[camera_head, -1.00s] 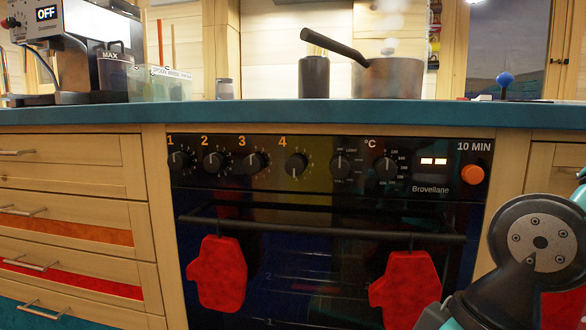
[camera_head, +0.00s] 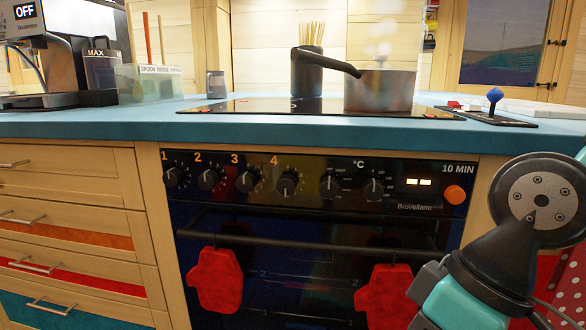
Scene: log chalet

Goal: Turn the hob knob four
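Hob knob four (camera_head: 287,184) is a round black knob on the oven's black front panel, just below the orange figure 4. Its pale mark seems to point downward, unlike the marks on knob one (camera_head: 175,176), knob two (camera_head: 208,180) and knob three (camera_head: 245,182) to its left. Nothing covers knob four. Part of my arm shows at the right edge, to the right of the panel and well apart from the knob. My gripper's fingers are not visible.
A steaming pot (camera_head: 380,90) with a black handle stands on the black hob (camera_head: 250,106). The oven bar (camera_head: 330,247) carries two red mitts, left (camera_head: 215,280) and right (camera_head: 385,297). An orange button (camera_head: 455,194) is at the panel's right. The space before knob four looks clear.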

